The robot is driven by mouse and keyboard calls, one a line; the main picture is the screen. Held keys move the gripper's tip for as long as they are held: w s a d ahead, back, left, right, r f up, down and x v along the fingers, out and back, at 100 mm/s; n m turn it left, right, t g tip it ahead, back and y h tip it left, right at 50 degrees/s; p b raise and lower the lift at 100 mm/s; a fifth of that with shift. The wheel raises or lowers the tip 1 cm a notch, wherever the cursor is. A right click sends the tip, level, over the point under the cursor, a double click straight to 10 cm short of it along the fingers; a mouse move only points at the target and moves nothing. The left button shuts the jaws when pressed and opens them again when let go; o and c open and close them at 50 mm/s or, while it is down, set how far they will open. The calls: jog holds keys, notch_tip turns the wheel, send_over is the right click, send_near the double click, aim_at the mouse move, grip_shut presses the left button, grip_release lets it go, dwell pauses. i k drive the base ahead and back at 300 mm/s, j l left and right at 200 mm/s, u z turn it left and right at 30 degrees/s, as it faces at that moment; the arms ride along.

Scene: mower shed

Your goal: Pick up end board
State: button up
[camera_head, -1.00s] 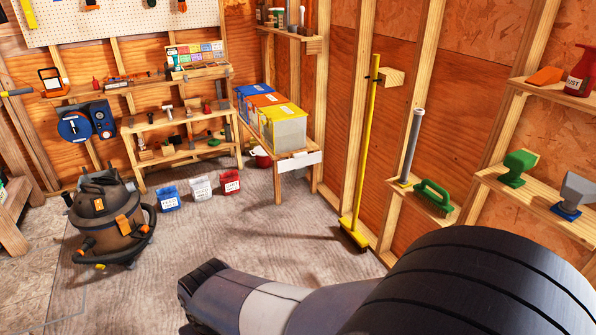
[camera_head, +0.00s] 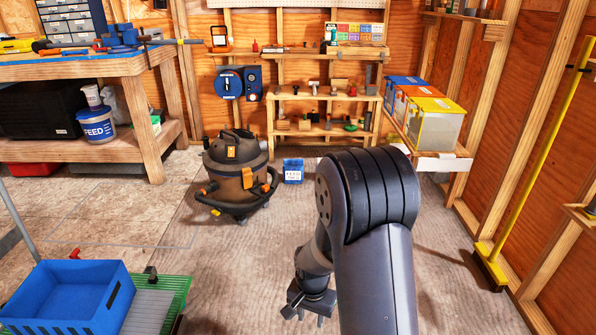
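I cannot pick out with certainty which thing is the end board.
A shop vacuum (camera_head: 238,172) stands on the floor ahead, with a blue tub (camera_head: 293,171) beside it. A workbench (camera_head: 148,127) is at left, a blue crate (camera_head: 70,297) at lower left. A yellow broom (camera_head: 535,150) leans at right. Carpet between them is clear.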

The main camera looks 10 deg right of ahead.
aim_at(445, 163)
jog(key=i+l+z, duration=0.3)
jog(key=i+z, duration=0.2)
jog(key=i, duration=0.3)
jog(key=i+z, duration=0.45)
jog(key=i, duration=0.4)
jog(key=i+z, duration=0.35)
jog(key=i, duration=0.25)
jog(key=i+j+z, duration=0.15)
jog(key=i+z, duration=0.15)
jog(key=i, duration=0.25)
jog(key=i+j+z, duration=0.35)
jog(key=i, duration=0.2)
jog(key=i+j+z, duration=0.3)
jog(key=i+j, duration=0.15)
jog(key=i, duration=0.1)
